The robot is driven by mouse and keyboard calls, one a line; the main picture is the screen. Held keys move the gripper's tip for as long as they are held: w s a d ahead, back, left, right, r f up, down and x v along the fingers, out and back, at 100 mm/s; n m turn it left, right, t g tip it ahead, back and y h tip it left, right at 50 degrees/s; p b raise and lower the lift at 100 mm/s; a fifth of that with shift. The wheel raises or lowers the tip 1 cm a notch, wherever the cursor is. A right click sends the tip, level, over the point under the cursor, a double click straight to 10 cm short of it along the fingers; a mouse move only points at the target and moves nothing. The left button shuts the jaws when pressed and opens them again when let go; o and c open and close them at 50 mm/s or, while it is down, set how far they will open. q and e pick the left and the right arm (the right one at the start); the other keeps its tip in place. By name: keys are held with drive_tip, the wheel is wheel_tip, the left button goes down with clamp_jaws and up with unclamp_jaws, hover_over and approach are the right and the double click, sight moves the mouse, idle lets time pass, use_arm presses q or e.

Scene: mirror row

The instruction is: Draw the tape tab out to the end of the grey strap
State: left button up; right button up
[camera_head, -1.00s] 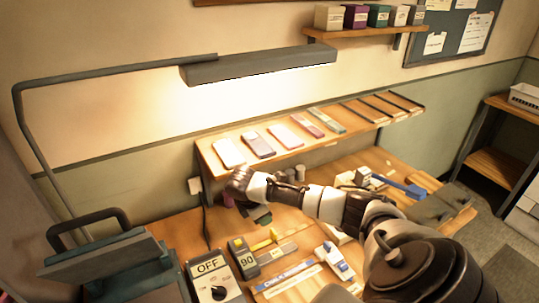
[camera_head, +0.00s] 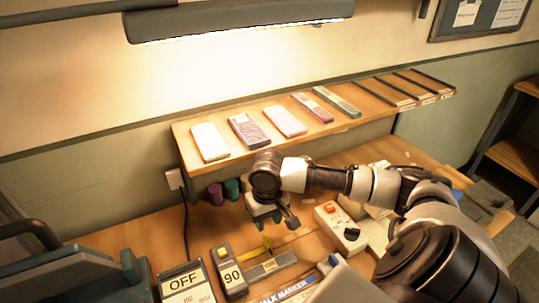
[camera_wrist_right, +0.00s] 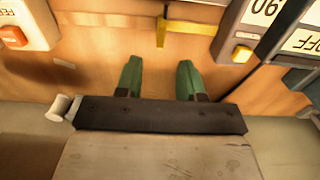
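The yellow tape tab (camera_head: 267,243) sticks up at the far edge of the grey strap (camera_head: 272,266), where a yellow strip runs to the dark grey unit marked 90 (camera_head: 230,276). In the right wrist view the tab (camera_wrist_right: 162,32) is at the top centre, with the strip running right from it. My right gripper (camera_head: 270,217) is above the bench, just beyond the tab. Its green fingertips (camera_wrist_right: 160,78) are apart with only bare wood between them, and the tab is ahead of the gap. The grey strap is out of the right wrist view. My left gripper is not in view.
An OFF box (camera_head: 186,283) stands left of the 90 unit. A cream box with an orange switch (camera_head: 338,228) is to the right. A shelf with flat samples (camera_head: 208,142) overhangs the back. Purple (camera_head: 216,193) and teal (camera_head: 233,188) pots stand under it.

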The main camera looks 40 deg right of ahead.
sight(268, 238)
wheel_tip(268, 238, down, 10)
drive_tip(key=shift+s+a+f, duration=0.1)
drive_tip(key=shift+s, duration=0.05)
idle(0.3)
drive_tip(key=shift+c, duration=0.3)
clamp_jaws()
